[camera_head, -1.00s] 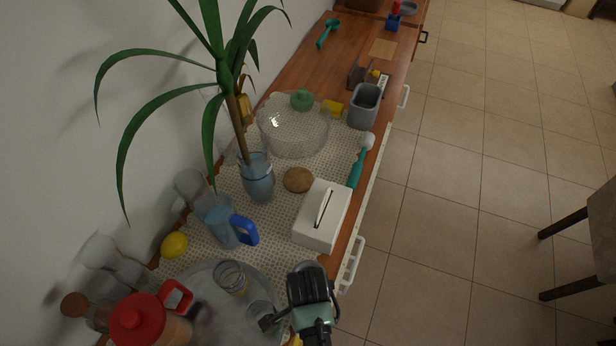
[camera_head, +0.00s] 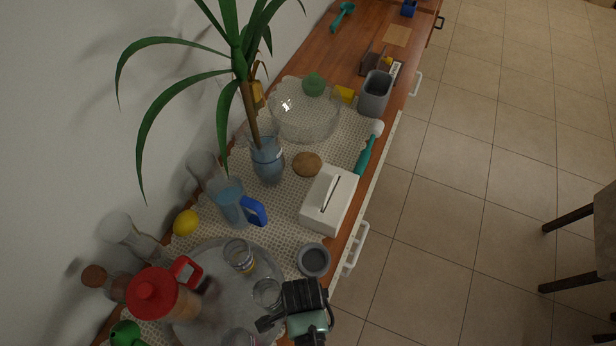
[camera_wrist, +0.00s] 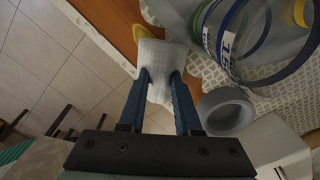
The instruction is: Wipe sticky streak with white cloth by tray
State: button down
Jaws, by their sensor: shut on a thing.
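My gripper (camera_wrist: 160,78) is shut on the white cloth (camera_wrist: 154,55), which spreads out beyond the fingertips in the wrist view. A small yellow-orange patch (camera_wrist: 137,33), which looks like the sticky streak, shows at the cloth's edge on the brown wood. I cannot tell whether the cloth touches the wood. The round grey tray (camera_head: 190,335) lies at the lower left in the head view, with glasses on it. My gripper (camera_head: 270,322) is by the tray's right side there; the cloth and streak are hidden in that view.
A grey bowl (camera_head: 314,260) stands close to my gripper, before a white tissue box (camera_head: 328,200). A glass (camera_head: 239,256) and a red-lidded jug (camera_head: 160,295) crowd the tray area. A blue-handled pitcher (camera_head: 232,203) and a lemon (camera_head: 185,222) stand behind. Open floor lies right.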

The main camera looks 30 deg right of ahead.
jog(key=shift+s+a+f+p, duration=0.15)
jog(key=shift+s+a, duration=0.15)
jog(key=shift+a, duration=0.25)
jog(key=shift+s+a+r+p, duration=0.1)
jog(key=shift+s+a+p, duration=0.1)
jog(key=shift+s+a, duration=0.3)
jog(key=shift+s+a+f+p, duration=0.1)
jog(key=shift+s+a+p, duration=0.05)
jog(key=shift+a, duration=0.5)
jog(key=shift+s+a+r+p, duration=0.2)
jog(key=shift+s+a+p, duration=0.9)
jog(key=shift+a, duration=0.35)
jog(key=shift+w+d+r, duration=0.1)
jog(key=shift+w+d, duration=1)
jog(key=shift+d, duration=0.05)
jog(key=shift+w+d+r+b, duration=0.1)
jog(key=shift+w+d+b, duration=0.1)
jog(key=shift+w+d, duration=0.65)
jog(key=shift+w+d+b, duration=0.15)
jog(key=shift+w+d, duration=0.5)
jog(key=shift+d, duration=0.4)
jog(key=shift+w+d+f+b, duration=0.15)
jog(key=shift+w+d+b, duration=0.1)
jog(key=shift+w+d, duration=0.4)
jog(key=shift+w+d+f+b, duration=0.2)
jog(key=shift+w+d, duration=0.2)
jog(key=shift+d, duration=0.6)
jog(key=shift+r, duration=0.1)
notch_tip(320, 180, up, 6)
jog(key=p, duration=0.6)
